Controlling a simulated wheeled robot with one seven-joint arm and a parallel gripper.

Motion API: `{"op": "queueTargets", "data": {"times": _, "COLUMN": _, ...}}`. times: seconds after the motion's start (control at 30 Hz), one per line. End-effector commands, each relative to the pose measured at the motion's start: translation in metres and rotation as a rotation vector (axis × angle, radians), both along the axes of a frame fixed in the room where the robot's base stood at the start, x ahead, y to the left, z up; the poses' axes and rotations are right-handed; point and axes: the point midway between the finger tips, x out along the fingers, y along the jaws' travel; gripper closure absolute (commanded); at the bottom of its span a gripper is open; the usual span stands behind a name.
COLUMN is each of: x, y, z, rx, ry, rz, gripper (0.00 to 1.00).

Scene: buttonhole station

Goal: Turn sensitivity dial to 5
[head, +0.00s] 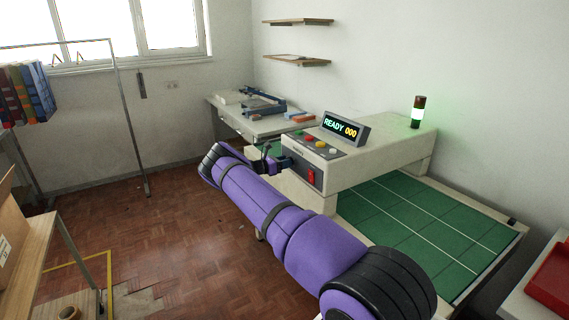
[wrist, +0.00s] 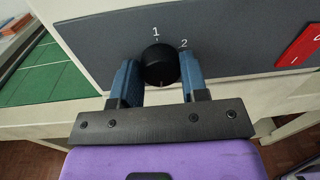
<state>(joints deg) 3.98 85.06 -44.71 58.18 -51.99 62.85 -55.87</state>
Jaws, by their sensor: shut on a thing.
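The sensitivity dial (wrist: 160,66) is a round black knob on the grey front panel (wrist: 100,30) of the machine. In the wrist view the numbers 1 and 2 show above it and to its upper right. A faint light mark shows low on the knob, but I cannot tell the setting from it. Other numbers are hidden or out of view. My gripper (wrist: 160,88) is shut on the dial, with one blue finger on each side. In the head view my gripper (head: 279,163) reaches the left end of the machine's front, and the dial cannot be made out.
A red switch (wrist: 302,48) sits right of the dial; it also shows in the head view (head: 311,177). Coloured buttons (head: 320,145) and a display reading READY 000 (head: 341,128) are on top. A lit green-white lamp (head: 417,112) stands behind. Open floor (head: 180,235) lies left.

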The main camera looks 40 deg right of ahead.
Motion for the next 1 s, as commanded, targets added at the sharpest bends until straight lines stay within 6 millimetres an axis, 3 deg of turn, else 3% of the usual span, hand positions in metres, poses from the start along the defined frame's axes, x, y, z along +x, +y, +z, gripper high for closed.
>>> {"op": "queueTargets", "data": {"times": 0.7, "x": -0.0016, "y": 0.0015, "z": -0.0006, "rx": -0.148, "ry": -0.621, "rz": 0.0, "gripper": 0.83}}
{"op": "queueTargets", "data": {"times": 1.0, "x": -0.0023, "y": 0.0016, "z": -0.0009, "rx": -0.193, "ry": -0.812, "rz": 0.0, "gripper": 0.83}}
